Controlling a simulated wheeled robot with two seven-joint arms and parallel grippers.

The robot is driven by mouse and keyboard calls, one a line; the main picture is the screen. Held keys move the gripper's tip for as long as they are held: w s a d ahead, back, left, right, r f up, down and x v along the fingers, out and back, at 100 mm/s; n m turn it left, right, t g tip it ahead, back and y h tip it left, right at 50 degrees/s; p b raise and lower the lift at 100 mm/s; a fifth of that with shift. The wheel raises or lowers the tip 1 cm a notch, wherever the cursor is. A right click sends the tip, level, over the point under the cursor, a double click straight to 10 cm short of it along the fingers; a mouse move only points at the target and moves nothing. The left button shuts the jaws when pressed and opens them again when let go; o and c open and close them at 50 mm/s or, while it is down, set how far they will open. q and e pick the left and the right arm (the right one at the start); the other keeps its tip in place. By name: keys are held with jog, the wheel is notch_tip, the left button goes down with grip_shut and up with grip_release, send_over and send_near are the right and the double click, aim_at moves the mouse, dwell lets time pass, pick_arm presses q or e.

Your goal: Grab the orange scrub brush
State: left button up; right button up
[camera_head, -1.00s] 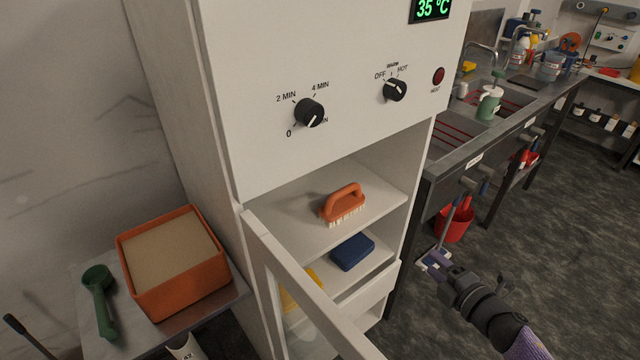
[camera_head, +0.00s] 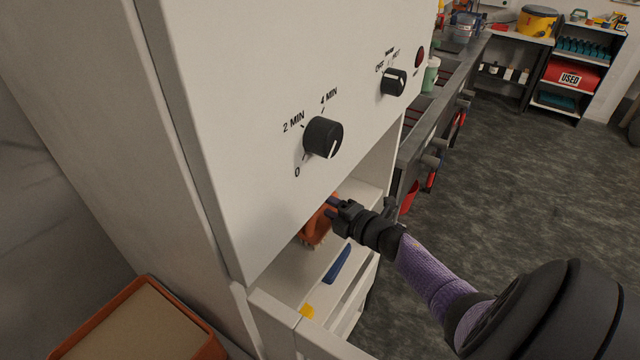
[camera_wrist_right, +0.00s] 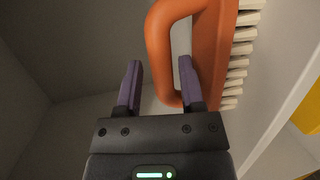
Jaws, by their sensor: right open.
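The orange scrub brush (camera_head: 316,226) sits on the upper shelf inside the white cabinet, partly hidden by the cabinet front and my gripper. In the right wrist view its orange handle (camera_wrist_right: 156,50) loops out from the body, with pale bristles on the right. My right gripper (camera_head: 332,206) reaches into the cabinet at the brush. In the right wrist view its two purple fingers (camera_wrist_right: 160,82) are open. The right finger overlaps the handle's opening and the left finger is outside the handle, with the lower part of the loop between them. I cannot tell whether they touch it. My left gripper is not in view.
The cabinet's dial panel (camera_head: 270,60) overhangs the shelf opening. A blue block (camera_head: 337,264) and a yellow item (camera_head: 307,312) lie on the shelf below. The open door (camera_head: 285,318) stands at the front. An orange tray (camera_head: 190,325) is at lower left.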

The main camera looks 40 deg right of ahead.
jog(key=shift+w+f, duration=0.15)
jog(key=shift+w, duration=0.5)
jog(key=shift+w+f, duration=0.15)
jog(key=shift+w, duration=0.45)
grip_shut()
dwell(0.4)
